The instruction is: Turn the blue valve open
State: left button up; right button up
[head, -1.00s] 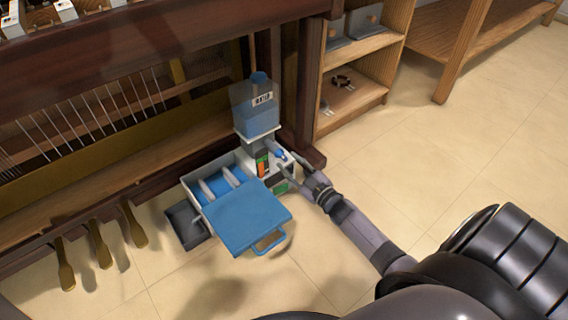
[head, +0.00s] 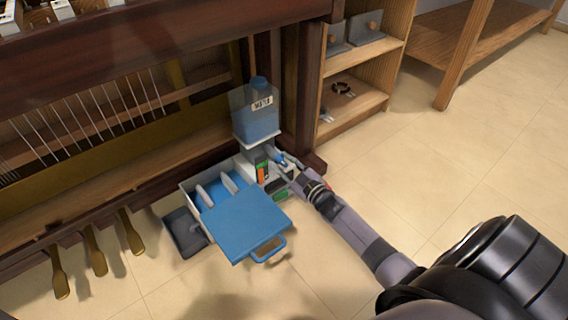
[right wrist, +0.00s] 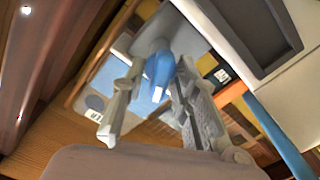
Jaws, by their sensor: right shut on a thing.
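The blue valve (right wrist: 160,68) sits between the two fingers of my right gripper (right wrist: 160,95) in the right wrist view, and the fingers are closed on it. In the head view the valve (head: 282,158) is a small blue piece on the right side of the white unit, below the blue tank. My right gripper (head: 288,168) reaches it from the lower right, and its fingertips are partly hidden against the unit. My left gripper is not in view.
The blue tank (head: 256,115) stands on the white unit beside the piano's dark leg. A blue-lidded box (head: 245,222) is in front, and a grey tray (head: 185,232) lies to its left. Gold pedals (head: 95,250) stick out at left. Floor at right is clear.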

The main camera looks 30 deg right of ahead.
grip_shut()
